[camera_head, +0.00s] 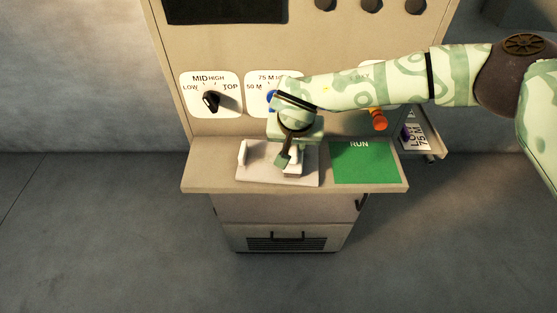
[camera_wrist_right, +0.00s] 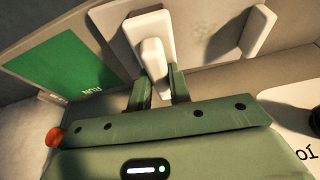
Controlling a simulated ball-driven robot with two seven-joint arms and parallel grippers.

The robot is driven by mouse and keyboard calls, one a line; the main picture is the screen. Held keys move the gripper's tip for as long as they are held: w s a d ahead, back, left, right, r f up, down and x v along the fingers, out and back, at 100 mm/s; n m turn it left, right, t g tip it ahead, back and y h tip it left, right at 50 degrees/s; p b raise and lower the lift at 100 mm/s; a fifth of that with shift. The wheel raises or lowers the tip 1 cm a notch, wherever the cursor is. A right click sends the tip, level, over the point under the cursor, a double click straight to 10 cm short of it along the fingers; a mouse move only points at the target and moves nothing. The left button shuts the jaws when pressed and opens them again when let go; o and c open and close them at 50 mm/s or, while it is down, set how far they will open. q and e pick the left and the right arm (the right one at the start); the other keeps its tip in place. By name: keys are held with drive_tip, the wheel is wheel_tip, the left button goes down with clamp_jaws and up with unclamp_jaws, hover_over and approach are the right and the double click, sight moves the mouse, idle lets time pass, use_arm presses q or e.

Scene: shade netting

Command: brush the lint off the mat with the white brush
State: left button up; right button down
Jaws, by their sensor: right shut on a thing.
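My right gripper (camera_head: 289,160) is over the white holder (camera_head: 262,177) on the machine's shelf. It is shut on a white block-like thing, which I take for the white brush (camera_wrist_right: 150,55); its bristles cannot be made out. In the wrist view the brush lies between the two green fingers (camera_wrist_right: 160,88), in front of the pale holder plate (camera_wrist_right: 110,16); whether it touches the plate cannot be told. The green mat (camera_head: 365,167), marked RUN, lies right of the holder. It also shows in the wrist view (camera_wrist_right: 62,62). No lint can be made out. My left gripper is not in view.
The panel behind the shelf (camera_head: 208,181) carries a black dial (camera_head: 211,101), a partly covered blue dial (camera_head: 271,100) and an orange knob (camera_head: 378,119). A side tray (camera_head: 431,145) with a printed card (camera_head: 415,137) juts out at the right. The floor in front is clear.

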drive_tip(key=shift+s+d+f+p, duration=0.15)
drive_tip(key=shift+d+p, duration=0.15)
drive_tip(key=shift+d, duration=0.7)
drive_tip(key=shift+s+d+r+p, duration=0.1)
drive_tip(key=shift+d+p, duration=0.15)
drive_tip(key=shift+d, duration=0.75)
drive_tip(key=shift+a, duration=0.15)
